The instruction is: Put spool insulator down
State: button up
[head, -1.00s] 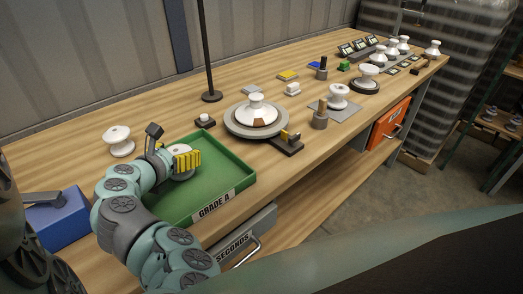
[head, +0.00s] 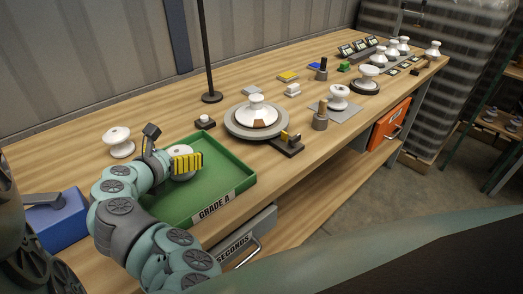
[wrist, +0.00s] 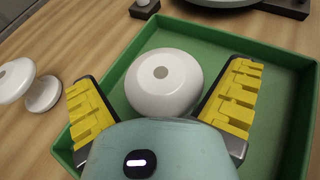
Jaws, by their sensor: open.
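A white spool insulator (wrist: 163,82) stands in the green tray labelled GRADE A (head: 226,196), at the tray's back left. In the wrist view my gripper (wrist: 168,100) is open, with one yellow-padded finger on each side of the spool and gaps showing beside it. In the head view my gripper (head: 173,155) is over the tray's left part and partly hides the spool (head: 182,165). A second white spool (head: 119,142) stands on the bench left of the tray, and it also shows in the wrist view (wrist: 32,88).
A blue box (head: 57,220) is at the left, beside my arm. A thin black post (head: 207,50) stands behind. The tray's right part is empty.

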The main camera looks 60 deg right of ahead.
jog(key=p+v, duration=0.2)
jog(key=v, duration=0.9)
jog(key=shift+a, duration=0.15)
jog(key=shift+s, duration=0.15)
jog(key=shift+r, duration=0.1)
